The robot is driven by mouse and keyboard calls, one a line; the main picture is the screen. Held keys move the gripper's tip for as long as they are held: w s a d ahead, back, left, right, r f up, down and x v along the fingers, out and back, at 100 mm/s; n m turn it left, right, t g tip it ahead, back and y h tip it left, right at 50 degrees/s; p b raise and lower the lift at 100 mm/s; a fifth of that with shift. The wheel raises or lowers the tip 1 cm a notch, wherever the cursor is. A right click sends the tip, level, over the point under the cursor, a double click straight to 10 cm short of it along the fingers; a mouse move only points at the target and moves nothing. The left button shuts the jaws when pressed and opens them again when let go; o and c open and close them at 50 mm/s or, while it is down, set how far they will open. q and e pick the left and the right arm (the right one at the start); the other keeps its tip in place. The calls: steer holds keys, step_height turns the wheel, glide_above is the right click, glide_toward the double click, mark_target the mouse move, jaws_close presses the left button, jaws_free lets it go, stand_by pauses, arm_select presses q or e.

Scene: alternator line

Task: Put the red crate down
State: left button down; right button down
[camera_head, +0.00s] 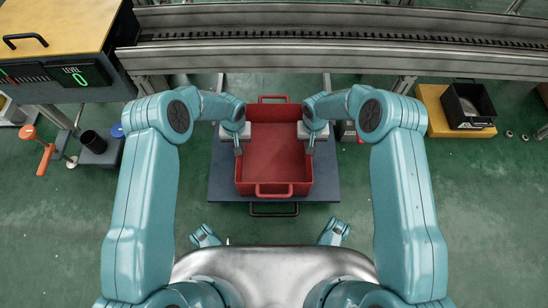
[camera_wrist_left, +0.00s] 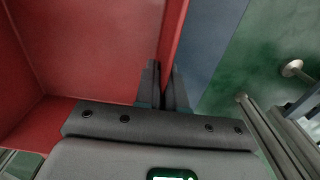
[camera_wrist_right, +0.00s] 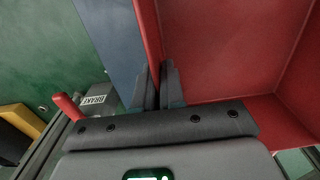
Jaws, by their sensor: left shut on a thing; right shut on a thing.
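The red crate (camera_head: 273,155) is an empty open box with a handle at its far and near ends. It is in the middle of the head view, over a blue-grey platform (camera_head: 222,182); I cannot tell whether it touches it. My left gripper (camera_head: 238,150) is shut on the crate's left side wall, which shows between the fingers in the left wrist view (camera_wrist_left: 166,88). My right gripper (camera_head: 309,150) is shut on the right side wall, seen in the right wrist view (camera_wrist_right: 158,88). The crate looks level.
A conveyor (camera_head: 330,50) runs across the back. A yellow-topped bench (camera_head: 60,25) with a level display stands at the left. A yellow block (camera_head: 437,112) with a black bin (camera_head: 468,105) is at the right. A brake label (camera_wrist_right: 94,100) shows beside a red lever.

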arm_select(q)
steer(key=shift+w+f, duration=0.1)
steer(key=shift+f, duration=0.15)
arm_select(e)
steer(key=shift+f, duration=0.25)
arm_select(q)
steer(key=c, duration=1.2)
jaws_free()
arm_select(e)
steer(key=c, duration=1.2)
jaws_free()
steer(key=shift+f, duration=0.1)
arm_select(q)
step_height(320, 180, up, 12)
steer(key=shift+f, duration=0.1)
arm_select(e)
step_height(320, 180, up, 12)
steer(key=shift+r, duration=0.1)
